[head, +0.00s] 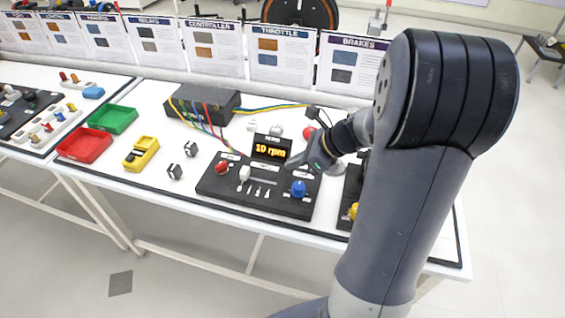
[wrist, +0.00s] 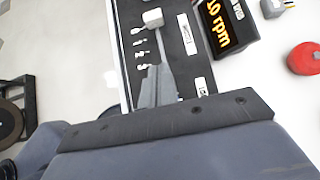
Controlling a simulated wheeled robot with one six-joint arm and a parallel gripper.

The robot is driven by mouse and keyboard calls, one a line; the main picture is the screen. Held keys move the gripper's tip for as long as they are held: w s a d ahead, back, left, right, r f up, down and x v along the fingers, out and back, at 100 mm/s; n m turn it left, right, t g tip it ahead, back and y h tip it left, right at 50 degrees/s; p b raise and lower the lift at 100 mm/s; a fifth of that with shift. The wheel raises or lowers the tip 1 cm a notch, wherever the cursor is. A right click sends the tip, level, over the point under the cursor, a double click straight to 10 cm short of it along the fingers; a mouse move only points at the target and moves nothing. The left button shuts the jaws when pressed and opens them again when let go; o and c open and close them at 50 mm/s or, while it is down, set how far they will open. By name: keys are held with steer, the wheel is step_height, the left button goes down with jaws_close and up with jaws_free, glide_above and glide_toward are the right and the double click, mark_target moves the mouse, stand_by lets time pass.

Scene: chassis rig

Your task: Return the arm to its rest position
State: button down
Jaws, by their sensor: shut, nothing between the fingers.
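My arm rises at the right of the head view and bends down to the left over the white table (head: 240,222). My gripper (head: 314,160) is above the right part of the black control panel (head: 268,199), just right of the display reading 10 rpm (head: 271,149). In the wrist view my gripper (wrist: 156,82) shows with its fingers together and empty, over the panel's edge, near a white knob (wrist: 153,18). The display (wrist: 226,24) also shows there. I cannot tell the exact height of the fingertips above the panel.
The panel carries a red knob (head: 221,167) and a blue knob (head: 298,189). Sign boards (head: 282,57) line the back.

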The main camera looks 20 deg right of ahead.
steer(key=shift+s+d+r, duration=0.1)
steer(key=shift+d+r, duration=0.05)
steer(key=shift+r, duration=0.05)
steer(key=b, duration=0.2)
glide_toward(248, 176)
step_height(248, 176, down, 4)
steer(key=shift+d+r, duration=0.1)
steer(key=shift+d, duration=0.1)
steer(key=w+a, duration=0.2)
steer(key=shift+a+f, duration=0.25)
steer(key=shift+a, duration=0.05)
steer(key=shift+w+a, duration=0.25)
steer(key=shift+a, duration=0.15)
steer(key=shift+r, duration=0.15)
